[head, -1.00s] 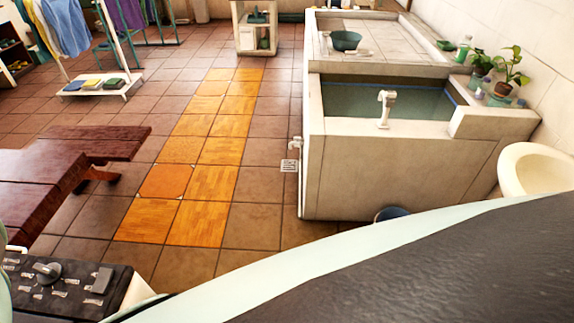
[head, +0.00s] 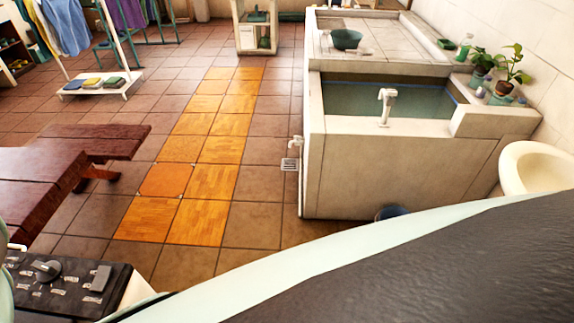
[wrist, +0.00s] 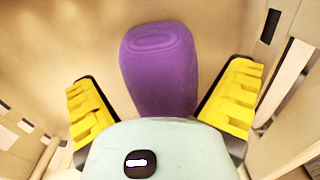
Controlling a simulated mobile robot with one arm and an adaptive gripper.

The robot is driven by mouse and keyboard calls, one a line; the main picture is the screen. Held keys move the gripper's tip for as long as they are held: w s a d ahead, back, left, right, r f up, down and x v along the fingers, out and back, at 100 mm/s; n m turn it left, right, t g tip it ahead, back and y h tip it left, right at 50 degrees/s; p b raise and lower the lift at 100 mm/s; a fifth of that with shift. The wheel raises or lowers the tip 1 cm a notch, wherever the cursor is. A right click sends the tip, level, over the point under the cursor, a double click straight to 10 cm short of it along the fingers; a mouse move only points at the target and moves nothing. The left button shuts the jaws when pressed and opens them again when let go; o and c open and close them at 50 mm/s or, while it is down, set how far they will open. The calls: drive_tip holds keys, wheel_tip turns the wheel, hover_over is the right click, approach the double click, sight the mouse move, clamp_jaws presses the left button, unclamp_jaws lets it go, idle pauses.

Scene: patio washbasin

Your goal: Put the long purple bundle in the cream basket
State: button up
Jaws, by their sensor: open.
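In the wrist view my gripper (wrist: 162,80) is open, with a yellow-padded finger on each side. The long purple bundle (wrist: 158,62) lies between the two fingers, its rounded end pointing away from my palm. Gaps show between the bundle and both pads, so they look apart from it. My palm hides the bundle's near end. Tan surfaces surround it, and I cannot tell whether they belong to the cream basket. My gripper and the bundle do not show in the head view. A cream oval rim (head: 543,165) stands at the right there; I cannot tell whether it is the basket.
In the head view a stone washbasin (head: 400,165) with water stands right of centre, with a tap and potted plants (head: 508,75). A dark wooden bench (head: 90,145) is at left. A white rack (head: 105,85) stands behind it. The tiled floor between is clear.

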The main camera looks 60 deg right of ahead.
wheel_tip(320, 180, up, 9)
drive_tip(key=p, duration=0.4)
drive_tip(key=shift+d, duration=0.15)
drive_tip(key=shift+r+p, duration=0.65)
drive_tip(key=shift+w+f, duration=0.1)
